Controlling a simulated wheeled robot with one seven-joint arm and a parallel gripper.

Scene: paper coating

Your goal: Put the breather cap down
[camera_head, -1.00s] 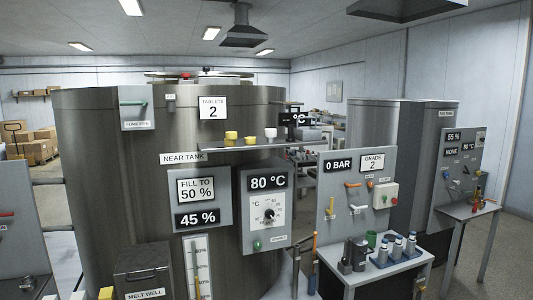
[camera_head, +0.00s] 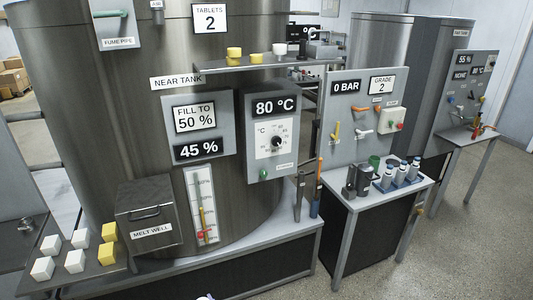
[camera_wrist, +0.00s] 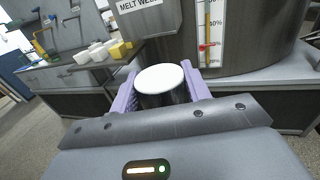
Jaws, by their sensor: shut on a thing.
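My gripper (camera_wrist: 158,88) has its two purple fingers shut on the breather cap (camera_wrist: 160,77), a short round piece with a white top and a dark side. In the wrist view the cap is held upright between the fingers, clear of any surface. Its underside is hidden. In the head view only a small pale bit shows at the bottom edge, too little to tell what it is.
The near tank (camera_head: 110,75) fills the left, with the melt well (camera_head: 150,213) and a sight gauge low on it. A side shelf (camera_head: 95,273) holds white and yellow blocks. A high shelf (camera_head: 250,66) holds small cups. A bench (camera_head: 345,195) with bottles stands right.

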